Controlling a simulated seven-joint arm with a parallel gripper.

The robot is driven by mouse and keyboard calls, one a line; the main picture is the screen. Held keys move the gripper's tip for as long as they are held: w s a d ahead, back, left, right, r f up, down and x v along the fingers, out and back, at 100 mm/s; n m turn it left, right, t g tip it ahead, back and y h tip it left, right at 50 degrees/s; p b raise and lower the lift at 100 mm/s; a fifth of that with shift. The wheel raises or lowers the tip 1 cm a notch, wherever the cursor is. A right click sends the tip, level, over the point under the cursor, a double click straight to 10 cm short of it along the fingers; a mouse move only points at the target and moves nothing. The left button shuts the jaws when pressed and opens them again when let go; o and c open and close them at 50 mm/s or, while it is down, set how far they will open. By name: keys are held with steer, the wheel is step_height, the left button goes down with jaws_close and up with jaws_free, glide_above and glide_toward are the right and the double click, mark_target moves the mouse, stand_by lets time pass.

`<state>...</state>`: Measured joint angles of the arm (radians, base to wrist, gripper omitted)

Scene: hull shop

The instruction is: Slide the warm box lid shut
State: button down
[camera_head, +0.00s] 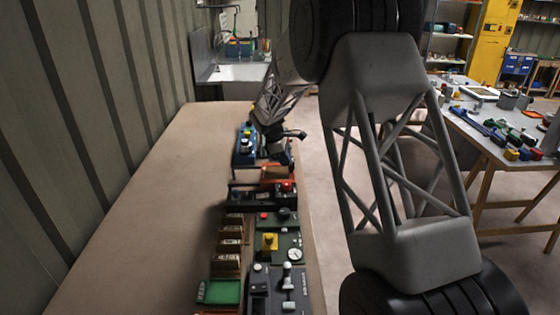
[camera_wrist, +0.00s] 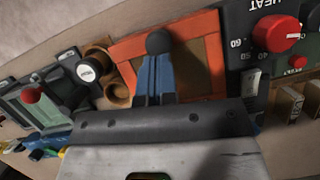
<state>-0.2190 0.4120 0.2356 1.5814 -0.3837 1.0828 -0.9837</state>
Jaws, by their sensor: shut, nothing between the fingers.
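The warm box is most likely the orange-framed box (camera_wrist: 213,62) in the wrist view, with a brown panel or floor inside its frame. I cannot tell lid from interior, or how far it is open. In the head view a strip of its orange edge (camera_head: 270,167) shows past my arm. My gripper (camera_wrist: 157,60) has its blue fingers shut and empty, over the middle of the frame. A dark round end at the fingertips may be their pads or a knob behind them; contact is unclear. My gripper (camera_head: 284,152) is largely hidden in the head view.
A dark HEAT panel with a red knob (camera_wrist: 276,33) adjoins the box on the right. Brown round cups (camera_wrist: 115,92) and a grey-green unit with a red knob (camera_wrist: 32,96) lie left. The workbench (camera_head: 150,190) is bare on its left side.

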mark_target(281, 171)
steer(key=shift+s+d+f, duration=0.1)
steer(key=shift+d+f, duration=0.05)
steer(key=shift+d, duration=0.35)
steer(key=shift+f, duration=0.1)
steer(key=shift+a, duration=0.65)
steer(key=a, duration=0.3)
steer(key=shift+w+a+r, duration=0.1)
steer(key=shift+w+r, duration=0.25)
steer(key=v, duration=1)
steer(key=shift+r, duration=0.1)
steer(key=a, duration=0.5)
steer(key=shift+w+a+f, duration=0.1)
steer(key=shift+a+f, duration=0.1)
steer(key=shift+a, duration=0.2)
